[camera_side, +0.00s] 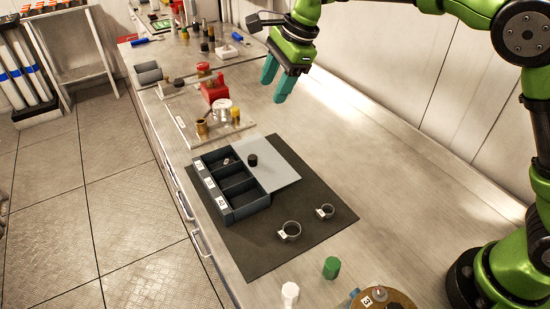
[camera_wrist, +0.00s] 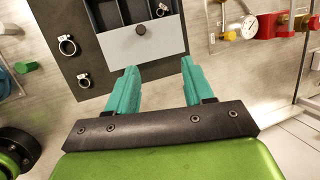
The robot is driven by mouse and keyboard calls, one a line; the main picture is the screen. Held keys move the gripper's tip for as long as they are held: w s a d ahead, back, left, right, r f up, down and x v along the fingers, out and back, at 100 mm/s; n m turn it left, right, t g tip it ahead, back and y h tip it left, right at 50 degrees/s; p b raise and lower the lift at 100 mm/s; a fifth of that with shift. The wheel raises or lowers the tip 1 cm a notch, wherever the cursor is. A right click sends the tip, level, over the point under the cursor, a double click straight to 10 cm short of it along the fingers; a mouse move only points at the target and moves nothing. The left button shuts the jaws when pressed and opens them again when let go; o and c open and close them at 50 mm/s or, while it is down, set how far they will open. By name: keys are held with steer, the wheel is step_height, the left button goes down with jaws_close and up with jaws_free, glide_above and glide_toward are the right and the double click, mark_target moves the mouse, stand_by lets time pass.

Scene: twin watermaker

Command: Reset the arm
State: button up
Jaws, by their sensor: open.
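My gripper (camera_side: 278,79) is raised above the bench in the side view, its teal fingers apart and nothing between them. In the wrist view the gripper (camera_wrist: 158,75) also shows open and empty. Below and ahead of it lies a dark mat (camera_side: 255,252) with a grey compartment box (camera_side: 243,211). A light grey lid plate (camera_side: 278,172) with a black knob (camera_side: 253,160) lies partly over the box's right side. A small tagged item (camera_side: 226,161) is in the far compartment. Two tagged ring clamps, one larger (camera_side: 289,231) and one smaller (camera_side: 326,212), lie on the mat.
A white cap (camera_side: 290,294), a green cap (camera_side: 331,267) and a round brown piece (camera_side: 382,299) stand at the near edge. A board with a gauge and fittings (camera_side: 221,110) is left of my gripper. The bench right of the mat (camera_side: 370,150) is clear. A wall runs behind.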

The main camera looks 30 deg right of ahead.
steer(key=s+d+n+t, duration=0.1)
steer(key=s+d+n, duration=0.3)
steer(key=s, duration=0.5)
steer(key=s+d+n+t, duration=0.1)
steer(key=s+d+n, duration=0.4)
steer(key=s, duration=0.4)
steer(key=s+d+r+n+t+h, duration=0.1)
steer(key=s+d+n+t, duration=0.1)
steer(key=s+d+n, duration=0.3)
steer(key=s, duration=0.4)
steer(key=shift+s+d, duration=0.15)
steer(key=shift+s, duration=0.1)
